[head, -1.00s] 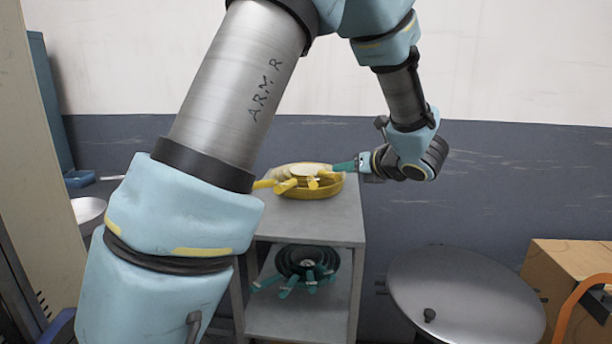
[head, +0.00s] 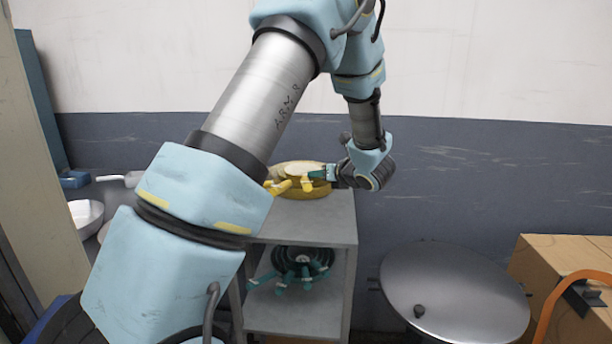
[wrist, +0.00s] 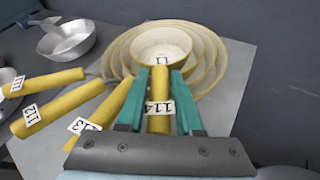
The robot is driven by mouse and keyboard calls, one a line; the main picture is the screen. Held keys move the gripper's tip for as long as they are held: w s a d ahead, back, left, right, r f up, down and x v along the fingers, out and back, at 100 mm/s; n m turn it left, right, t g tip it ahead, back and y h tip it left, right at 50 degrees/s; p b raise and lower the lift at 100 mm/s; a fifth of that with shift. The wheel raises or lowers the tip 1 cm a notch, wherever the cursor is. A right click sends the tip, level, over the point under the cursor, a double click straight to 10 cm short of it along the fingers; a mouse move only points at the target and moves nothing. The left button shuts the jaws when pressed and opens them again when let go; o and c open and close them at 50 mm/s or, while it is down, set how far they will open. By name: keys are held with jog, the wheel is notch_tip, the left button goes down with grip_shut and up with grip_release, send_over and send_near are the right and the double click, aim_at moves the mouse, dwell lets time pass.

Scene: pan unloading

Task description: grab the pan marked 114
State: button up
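The pan marked 114 (wrist: 158,118) has a yellow handle and appears to be the innermost of a nested stack of yellow pans with pale insides. In the wrist view its handle points toward me, with the label between the two teal fingers of my gripper (wrist: 160,72). The fingers straddle the handle, one on each side, and look open with narrow gaps. Handles marked 113 (wrist: 84,125), 112 (wrist: 31,113) and 111 fan out to the left. In the head view, my gripper (head: 317,175) is at the yellow stack (head: 314,192), partly hiding it.
The stack sits on a grey shelf unit's top (head: 335,212). Dark pans with teal handles (head: 303,265) lie on its lower shelf. A large round metal lid (head: 455,290) and a wooden box (head: 560,265) stand to the right. A metal pan (wrist: 68,40) is at the left.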

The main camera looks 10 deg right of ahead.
grip_shut()
dwell(0.5)
